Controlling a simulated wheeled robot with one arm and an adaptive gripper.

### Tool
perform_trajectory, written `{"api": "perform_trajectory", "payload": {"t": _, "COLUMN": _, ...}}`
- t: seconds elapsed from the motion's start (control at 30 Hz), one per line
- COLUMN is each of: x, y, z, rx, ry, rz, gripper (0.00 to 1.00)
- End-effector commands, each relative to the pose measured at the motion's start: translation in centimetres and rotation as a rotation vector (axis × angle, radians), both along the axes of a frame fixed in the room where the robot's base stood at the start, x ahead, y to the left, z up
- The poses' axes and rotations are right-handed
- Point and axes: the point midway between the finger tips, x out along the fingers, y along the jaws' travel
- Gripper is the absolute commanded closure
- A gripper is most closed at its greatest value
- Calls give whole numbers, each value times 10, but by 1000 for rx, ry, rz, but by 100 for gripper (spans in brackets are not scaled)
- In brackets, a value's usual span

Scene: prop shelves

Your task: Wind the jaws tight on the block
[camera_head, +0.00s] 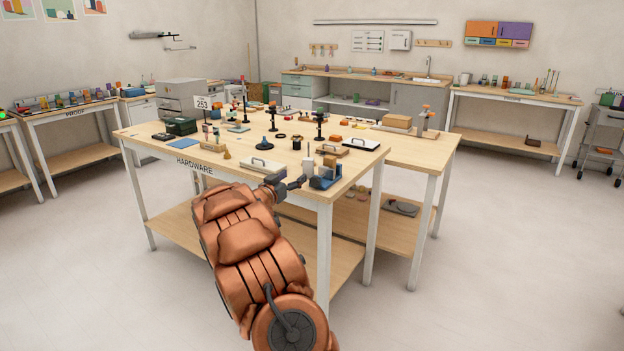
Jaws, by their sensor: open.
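A small blue vise-like device (322,183) stands near the front right corner of the table marked HARDWARE. A small block-like piece (330,161) shows at its top; at this size I cannot tell whether the jaws touch it. My gripper (301,181) is open, just left of the device at about its height. I cannot tell whether its fingers touch the device or its handle. The handle is too small to make out.
The HARDWARE table (222,172) carries several small stands and parts. A white-topped plate with a handle (257,166) lies left of my gripper, and another (361,143) lies behind the device. Free floor (500,250) lies to the right.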

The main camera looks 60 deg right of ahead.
Motion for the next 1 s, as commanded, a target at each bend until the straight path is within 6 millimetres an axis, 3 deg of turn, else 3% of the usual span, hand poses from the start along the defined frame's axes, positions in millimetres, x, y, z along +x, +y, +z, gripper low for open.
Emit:
{"api": "perform_trajectory", "payload": {"t": 0.33, "x": -23, "y": -4, "z": -44, "rx": 31, "ry": 158, "rz": -30, "gripper": 33}}
{"api": "perform_trajectory", "payload": {"t": 0.57, "x": -25, "y": -11, "z": -49, "rx": 35, "ry": 168, "rz": -34, "gripper": 33}}
{"api": "perform_trajectory", "payload": {"t": 1.0, "x": -23, "y": -58, "z": -49, "rx": 37, "ry": 165, "rz": -33, "gripper": 33}}
